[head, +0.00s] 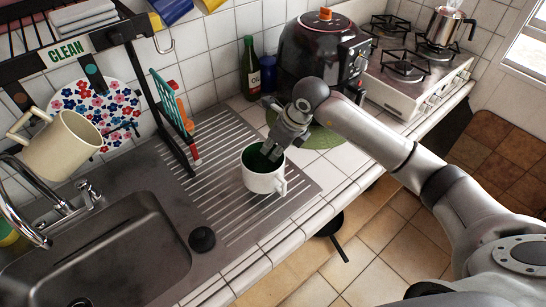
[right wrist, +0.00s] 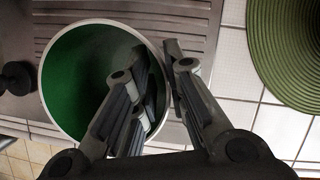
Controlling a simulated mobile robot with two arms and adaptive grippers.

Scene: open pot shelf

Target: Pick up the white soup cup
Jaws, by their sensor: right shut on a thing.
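The white soup cup (head: 263,182) has a green inside and a handle on its right. It is upright over the ribbed drainboard; I cannot tell for sure whether its base touches. My right gripper (head: 274,148) comes down on the cup's far right rim. In the right wrist view the gripper (right wrist: 160,62) has one finger inside the cup (right wrist: 72,80) and the other outside, shut on the wall. The cup's base is hidden in that view. My left gripper is not in view.
The ribbed drainboard (head: 215,150) has a black stopper (head: 202,239) on it, beside the sink (head: 105,255). A cream mug (head: 65,145) hangs at left. A green mat (head: 318,137), black air fryer (head: 318,60), bottles (head: 250,72) and stove (head: 410,80) are behind.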

